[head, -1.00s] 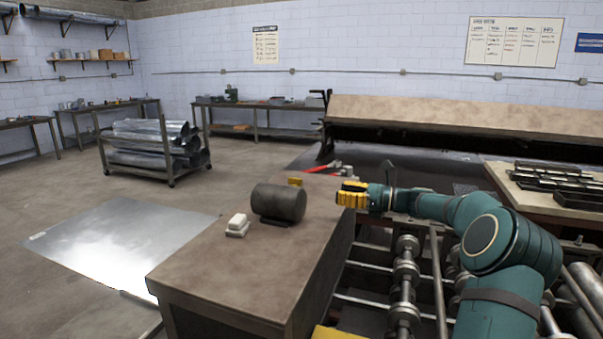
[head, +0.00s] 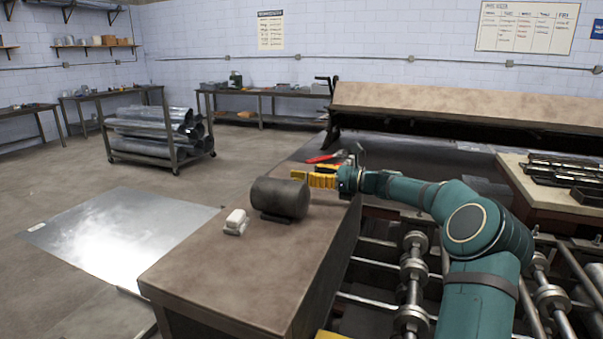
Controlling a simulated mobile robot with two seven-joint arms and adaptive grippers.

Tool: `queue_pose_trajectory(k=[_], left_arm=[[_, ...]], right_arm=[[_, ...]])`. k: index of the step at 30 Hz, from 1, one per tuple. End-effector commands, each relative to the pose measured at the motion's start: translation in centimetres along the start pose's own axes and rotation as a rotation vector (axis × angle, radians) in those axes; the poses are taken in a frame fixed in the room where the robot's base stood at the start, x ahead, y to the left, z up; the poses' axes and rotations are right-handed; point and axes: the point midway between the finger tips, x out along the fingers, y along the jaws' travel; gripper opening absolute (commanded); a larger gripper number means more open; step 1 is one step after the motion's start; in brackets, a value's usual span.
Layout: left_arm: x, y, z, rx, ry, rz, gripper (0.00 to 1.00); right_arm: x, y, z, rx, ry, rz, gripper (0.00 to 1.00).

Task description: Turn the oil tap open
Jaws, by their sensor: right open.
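A dark grey drum (head: 279,198) lies on its side on a small foot on the brown bench. I cannot make out a separate oil tap for certain. A small yellow piece (head: 298,175) shows just behind the drum's upper right, and I cannot tell if it is the tap's handle. My right gripper (head: 322,180), with yellow fingers, is open beside the drum's right end, close to the yellow piece. I cannot tell whether they touch. My left gripper is out of view.
Red-handled tools (head: 325,157) lie behind my right gripper. A roller machine (head: 412,285) stands to the right. The bench's front part is clear.

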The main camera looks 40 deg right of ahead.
Motion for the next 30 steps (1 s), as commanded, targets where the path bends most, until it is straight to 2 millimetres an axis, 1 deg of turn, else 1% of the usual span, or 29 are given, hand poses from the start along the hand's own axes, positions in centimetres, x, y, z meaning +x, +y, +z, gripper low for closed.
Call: queue_pose_trajectory(k=[1,3,6,9,13,21,23,24,25,30], left_arm=[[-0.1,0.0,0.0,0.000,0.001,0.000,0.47],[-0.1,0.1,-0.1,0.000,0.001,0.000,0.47],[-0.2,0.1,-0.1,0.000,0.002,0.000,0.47],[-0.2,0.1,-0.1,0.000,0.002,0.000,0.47],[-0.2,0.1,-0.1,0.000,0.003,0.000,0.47],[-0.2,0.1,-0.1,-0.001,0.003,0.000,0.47],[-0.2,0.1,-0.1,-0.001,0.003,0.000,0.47],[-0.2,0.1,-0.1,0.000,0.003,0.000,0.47],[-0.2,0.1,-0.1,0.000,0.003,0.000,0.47],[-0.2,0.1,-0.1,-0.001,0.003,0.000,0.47]], right_arm=[[1.0,0.0,0.0,0.001,-0.002,0.001,0.40],[2.1,0.0,0.1,-0.001,-0.002,0.001,0.40],[3.3,0.0,0.0,-0.001,-0.001,0.001,0.40],[4.0,0.0,0.0,0.000,0.000,0.000,0.40],[4.5,-0.1,0.0,0.001,0.000,-0.002,0.40],[4.5,0.0,0.0,0.000,0.000,-0.001,0.40],[4.5,0.0,0.0,0.000,0.000,-0.001,0.19],[4.5,0.0,0.0,0.000,0.000,-0.002,0.05],[4.5,0.0,0.0,0.000,0.000,-0.001,0.00],[4.5,0.0,0.0,0.000,0.000,-0.001,0.00]])
